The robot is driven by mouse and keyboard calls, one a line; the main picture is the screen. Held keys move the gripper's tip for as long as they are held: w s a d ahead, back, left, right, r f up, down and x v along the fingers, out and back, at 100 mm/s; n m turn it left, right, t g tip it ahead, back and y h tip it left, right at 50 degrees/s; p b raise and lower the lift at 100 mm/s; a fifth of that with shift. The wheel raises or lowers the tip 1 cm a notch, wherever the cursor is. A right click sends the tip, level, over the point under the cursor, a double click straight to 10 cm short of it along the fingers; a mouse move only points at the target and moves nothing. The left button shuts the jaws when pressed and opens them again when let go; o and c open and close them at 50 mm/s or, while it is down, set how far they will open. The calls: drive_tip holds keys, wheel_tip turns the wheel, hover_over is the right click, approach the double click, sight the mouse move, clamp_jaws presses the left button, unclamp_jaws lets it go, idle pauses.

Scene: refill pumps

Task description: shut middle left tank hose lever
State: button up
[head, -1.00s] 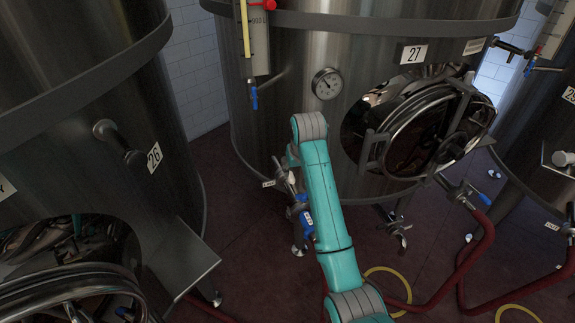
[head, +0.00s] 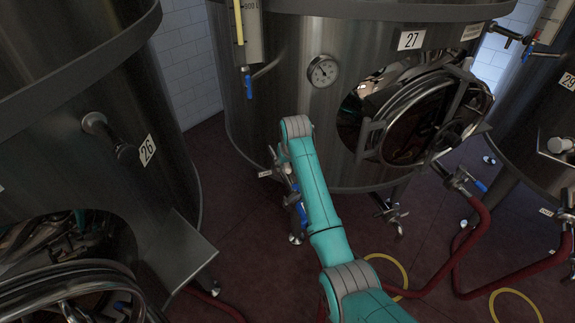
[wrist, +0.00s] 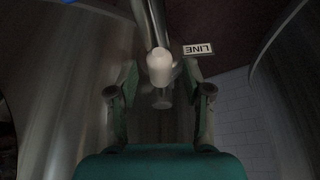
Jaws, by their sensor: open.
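The middle tank, labelled 27 (head: 411,40), stands ahead of me. A LINE tag (head: 265,174) hangs at its lower left, beside an outlet partly hidden behind my arm. Blue parts (head: 301,212) show beside my arm there; I cannot tell if they are the lever. In the wrist view, my gripper (wrist: 160,96) is open, with one finger on each side of a pale rounded knob-like end (wrist: 160,64) on a metal pipe (wrist: 150,22). I cannot tell whether the fingers touch it. The LINE tag (wrist: 198,49) is just right of it.
Tank 26 (head: 147,150) stands close on the left with a metal shelf (head: 182,250). Another blue lever (head: 480,186) is on tank 27's right outlet with a red hose (head: 462,243). The round hatch (head: 425,118) juts out right of my arm. Yellow rings lie on the floor.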

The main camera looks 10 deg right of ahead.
clamp_jaws()
